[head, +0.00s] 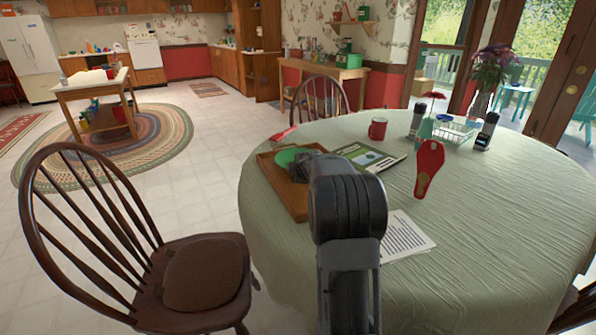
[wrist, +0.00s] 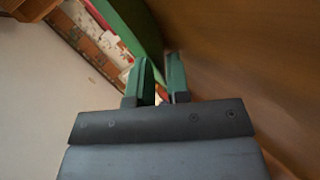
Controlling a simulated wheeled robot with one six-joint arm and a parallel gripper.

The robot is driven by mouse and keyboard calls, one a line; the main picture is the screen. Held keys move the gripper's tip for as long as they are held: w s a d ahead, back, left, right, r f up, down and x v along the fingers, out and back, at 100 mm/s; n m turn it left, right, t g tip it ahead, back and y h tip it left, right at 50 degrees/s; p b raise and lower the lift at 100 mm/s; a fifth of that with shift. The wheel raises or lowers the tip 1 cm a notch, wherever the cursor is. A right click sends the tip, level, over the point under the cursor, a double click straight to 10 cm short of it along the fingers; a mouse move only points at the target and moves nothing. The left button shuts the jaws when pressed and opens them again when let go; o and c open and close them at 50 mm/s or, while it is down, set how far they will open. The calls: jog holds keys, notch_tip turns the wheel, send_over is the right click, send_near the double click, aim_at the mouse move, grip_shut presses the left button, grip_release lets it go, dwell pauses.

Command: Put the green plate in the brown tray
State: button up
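The green plate (head: 288,156) shows in the head view over the left part of the brown tray (head: 283,196), partly hidden by my gripper. Whether it rests on the tray floor cannot be told. My gripper (head: 303,167) is low over the tray, right beside the plate, with its fingertips hidden by my arm. In the wrist view, the two fingers of my gripper (wrist: 161,72) stand apart with a narrow gap that shows background. The green plate (wrist: 126,22) appears as a green band just beyond the fingertips. The brown surface of the tray (wrist: 235,50) fills the right side.
A magazine (head: 368,157), a paper sheet (head: 405,236) and a red-topped item (head: 429,168) lie or stand right of the tray. A red mug (head: 378,129), shakers and a white basket (head: 452,130) are farther back. A chair (head: 130,240) stands left. The table's right side is clear.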

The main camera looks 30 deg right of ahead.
jog(key=p+v, duration=0.3)
jog(key=v, duration=0.9)
jog(key=s+a+m+g, duration=0.1)
jog(key=s+a+m, duration=0.2)
jog(key=s+a, duration=0.1)
jog(key=s+a+f+m+g+h, duration=0.1)
jog(key=s+a+m+g, duration=0.1)
jog(key=s+a+m, duration=0.2)
jog(key=s+a+f+m+g, duration=0.1)
jog(key=s+a+m, duration=0.2)
jog(key=a, duration=0.3)
jog(key=shift+s+f+m+h, duration=0.15)
jog(key=shift+s+m+h, duration=0.15)
jog(key=shift+s+h, duration=0.15)
jog(key=s+a+f+m+g+y, duration=0.1)
jog(key=s+a+f+g+y, duration=0.3)
jog(key=s+a, duration=0.5)
jog(key=shift+s+a+f+y, duration=0.4)
jog(key=shift+a+f+y, duration=0.15)
jog(key=shift+a, duration=0.45)
jog(key=shift+r, duration=0.1)
